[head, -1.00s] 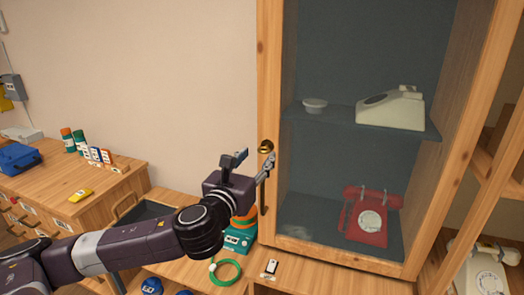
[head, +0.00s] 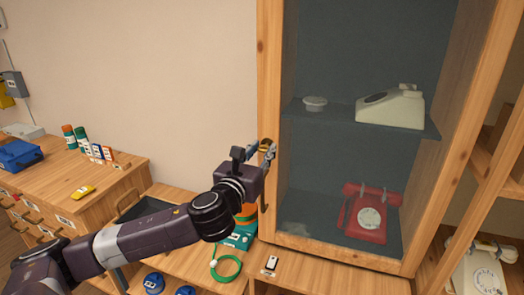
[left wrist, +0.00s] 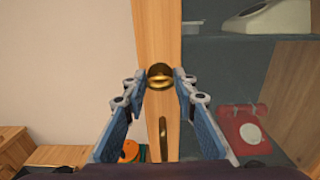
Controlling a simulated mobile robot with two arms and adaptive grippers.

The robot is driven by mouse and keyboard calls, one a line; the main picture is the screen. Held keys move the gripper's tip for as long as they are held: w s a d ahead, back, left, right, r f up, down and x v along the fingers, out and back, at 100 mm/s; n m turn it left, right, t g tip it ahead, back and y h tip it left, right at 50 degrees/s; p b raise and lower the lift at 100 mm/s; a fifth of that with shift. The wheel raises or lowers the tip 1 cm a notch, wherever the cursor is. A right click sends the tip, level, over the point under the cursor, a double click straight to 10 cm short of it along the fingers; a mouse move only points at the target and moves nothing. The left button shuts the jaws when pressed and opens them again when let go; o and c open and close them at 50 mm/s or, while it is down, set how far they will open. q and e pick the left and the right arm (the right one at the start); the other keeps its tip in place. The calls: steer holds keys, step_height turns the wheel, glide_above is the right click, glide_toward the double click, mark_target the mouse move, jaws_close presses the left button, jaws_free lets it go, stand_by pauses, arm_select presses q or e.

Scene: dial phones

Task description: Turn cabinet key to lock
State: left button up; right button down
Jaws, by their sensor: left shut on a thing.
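The cabinet (head: 268,60) has a wooden-framed glass door. A round brass key piece (left wrist: 160,75) is on the left stile of its frame, and in the head view (head: 267,145) my fingers partly cover it. My left gripper (head: 262,149) is at this piece. In the left wrist view its two blue-padded fingers (left wrist: 160,82) stand on either side of the brass piece, shut on it. A vertical brass handle (left wrist: 163,138) is below it on the same stile. The key's turn angle cannot be told. My right gripper is not in view.
Behind the glass are a cream phone (head: 392,108) and a red phone (head: 370,215). Below the arm are a green cable loop (head: 226,268) and a teal device (head: 238,238). A wooden drawer desk (head: 60,180) stands at the left.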

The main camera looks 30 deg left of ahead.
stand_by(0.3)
arm_select(q)
steer(key=n, duration=0.9)
steer(key=shift+a+p, duration=0.1)
steer(key=shift+p, duration=0.3)
steer(key=n, duration=0.4)
steer(key=shift+f+n, duration=0.1)
steer(key=shift+n, duration=0.3)
steer(key=shift+n+p, duration=0.45)
steer(key=shift+n, duration=1.55)
steer(key=shift+f, duration=0.1)
steer(key=o, duration=1.1)
steer(key=shift+a, duration=0.1)
